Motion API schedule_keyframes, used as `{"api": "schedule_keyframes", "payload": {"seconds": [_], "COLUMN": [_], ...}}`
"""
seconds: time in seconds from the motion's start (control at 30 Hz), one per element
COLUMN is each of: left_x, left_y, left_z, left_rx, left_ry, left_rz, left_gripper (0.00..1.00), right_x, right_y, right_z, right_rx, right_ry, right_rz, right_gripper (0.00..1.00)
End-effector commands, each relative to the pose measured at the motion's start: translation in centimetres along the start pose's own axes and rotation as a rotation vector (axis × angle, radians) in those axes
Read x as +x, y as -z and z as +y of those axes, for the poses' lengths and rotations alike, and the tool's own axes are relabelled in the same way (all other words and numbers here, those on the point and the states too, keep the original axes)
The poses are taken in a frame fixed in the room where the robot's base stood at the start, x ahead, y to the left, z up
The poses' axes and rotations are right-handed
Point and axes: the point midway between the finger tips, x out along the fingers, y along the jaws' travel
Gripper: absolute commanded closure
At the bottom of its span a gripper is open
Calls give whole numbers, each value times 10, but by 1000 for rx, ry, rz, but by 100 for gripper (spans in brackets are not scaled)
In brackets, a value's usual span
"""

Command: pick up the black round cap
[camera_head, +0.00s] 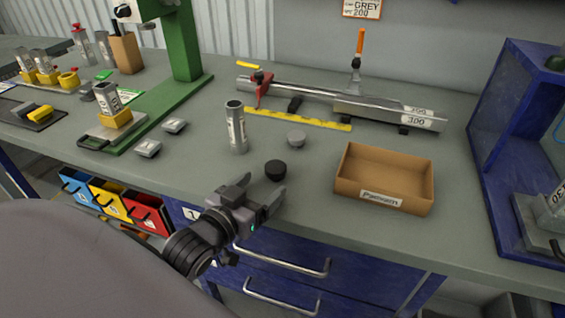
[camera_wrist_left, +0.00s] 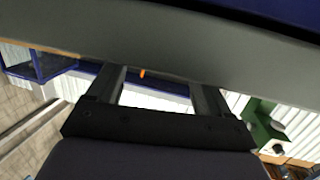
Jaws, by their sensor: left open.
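The black round cap (camera_head: 275,170) lies on the grey table near its front edge, in the head view. My left gripper (camera_head: 265,198) is open and empty at the front edge, just in front of the cap and apart from it. Its two fingers point away from me and to the right, toward the cap's side of the table. In the left wrist view my open left gripper (camera_wrist_left: 160,85) has nothing between its fingers, and the cap does not show there. My right gripper is not in view.
A grey round cap (camera_head: 296,138) sits behind the black one. A metal cylinder (camera_head: 236,127) stands to the left. A cardboard tray (camera_head: 383,179) stands to the right. A yellow ruler (camera_head: 298,119) and a metal rail (camera_head: 340,102) lie behind. Table (camera_head: 200,185) is clear around the cap.

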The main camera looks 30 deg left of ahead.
Motion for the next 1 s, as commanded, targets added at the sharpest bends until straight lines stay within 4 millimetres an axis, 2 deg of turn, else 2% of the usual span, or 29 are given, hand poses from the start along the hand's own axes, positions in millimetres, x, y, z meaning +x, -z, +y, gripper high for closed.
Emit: {"api": "schedule_keyframes", "payload": {"seconds": [0.37, 0.7, 1.0], "left_x": [28, 66, 70], "left_y": [4, 6, 6], "left_z": [-1, -1, -1], "left_rx": [1, 0, 0], "left_ry": [0, 0, 0], "left_rz": [1, 0, 0], "left_gripper": [20, 20, 20], "right_x": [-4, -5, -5], "right_y": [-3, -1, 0], "right_z": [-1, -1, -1], "right_rx": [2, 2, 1], "right_ry": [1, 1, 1], "right_rz": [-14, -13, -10], "right_gripper": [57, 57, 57]}}
